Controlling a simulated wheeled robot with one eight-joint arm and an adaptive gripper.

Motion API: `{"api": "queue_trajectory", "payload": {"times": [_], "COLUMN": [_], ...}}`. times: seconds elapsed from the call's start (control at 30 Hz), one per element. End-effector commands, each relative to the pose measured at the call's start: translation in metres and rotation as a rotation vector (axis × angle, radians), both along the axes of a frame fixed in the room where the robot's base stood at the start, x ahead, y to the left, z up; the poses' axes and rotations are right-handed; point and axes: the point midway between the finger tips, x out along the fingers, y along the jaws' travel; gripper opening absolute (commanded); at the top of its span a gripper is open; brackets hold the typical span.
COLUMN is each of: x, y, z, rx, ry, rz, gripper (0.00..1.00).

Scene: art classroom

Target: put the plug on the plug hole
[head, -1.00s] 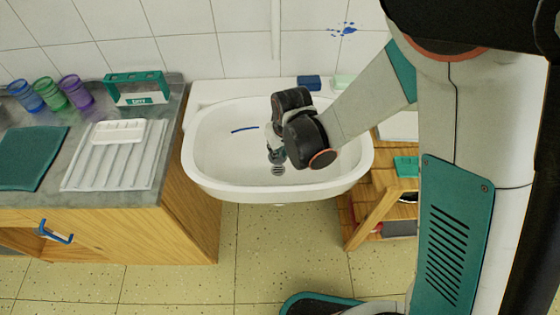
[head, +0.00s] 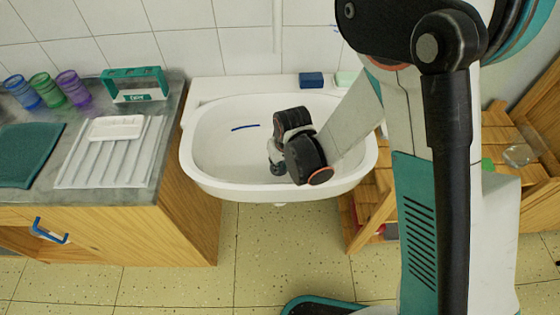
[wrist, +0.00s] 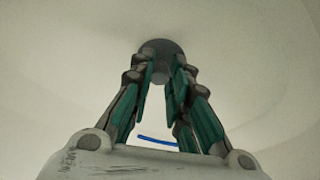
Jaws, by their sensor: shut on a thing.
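My gripper (head: 277,166) is down inside the white sink basin (head: 215,150), low over its floor. In the wrist view my gripper's fingers (wrist: 161,74) close together on the plug (wrist: 160,47), a round dark grey disc at the fingertips. The plug is close to the basin floor, but I cannot tell whether it touches it. The plug hole cannot be made out separately; my gripper and the plug cover that part of the basin.
A blue mark (head: 245,128) is on the basin's back wall. A blue block (head: 311,80) sits on the sink's back ledge. A counter with a white drying rack (head: 108,165) and coloured cups (head: 73,88) stands left; a wooden shelf (head: 370,205) stands right.

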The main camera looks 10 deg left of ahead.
Motion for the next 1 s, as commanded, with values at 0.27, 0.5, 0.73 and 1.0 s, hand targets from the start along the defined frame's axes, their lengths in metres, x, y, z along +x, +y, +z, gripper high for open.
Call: {"api": "queue_trajectory", "payload": {"times": [0.27,0.5,0.73,1.0], "x": [0.000,0.000,-0.008,-0.020], "y": [0.000,0.000,-0.006,-0.015], "z": [-0.001,0.002,0.039,0.091], "rx": [0.000,0.000,0.000,0.000], "ry": [0.000,0.000,0.000,0.000], "rz": [0.000,0.000,0.000,0.000], "gripper": [0.36,0.36,0.36,0.36]}}
